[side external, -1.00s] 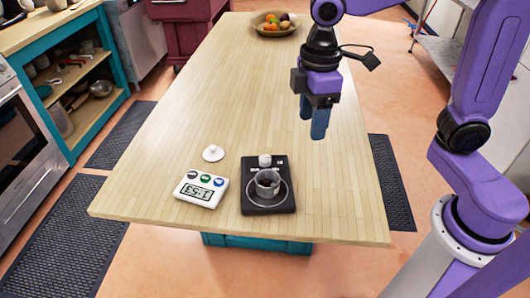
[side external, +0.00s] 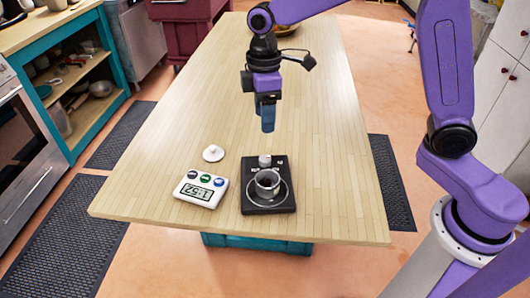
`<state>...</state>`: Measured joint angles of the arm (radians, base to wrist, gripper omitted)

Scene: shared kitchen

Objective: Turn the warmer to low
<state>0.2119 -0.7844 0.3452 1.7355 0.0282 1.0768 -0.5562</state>
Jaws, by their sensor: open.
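The warmer (side external: 281,206) is a flat black plate near the front edge of the wooden table. A light-coloured knob (side external: 265,160) stands at its far edge, with small markings beside it that I cannot read. A small cup with dark contents (side external: 267,183) sits on the warmer's round ring. My gripper (side external: 266,121) points down with blue fingers, above the table and beyond the knob in the picture. It is apart from the knob and holds nothing. The gap between the fingers is hard to see from this side.
A white timer (side external: 201,189) with coloured buttons lies left of the warmer, its display upside down. A white round lid-like piece (side external: 213,153) lies behind it. A bowl (side external: 287,29) at the table's far end is partly hidden by my arm. The table's middle is clear.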

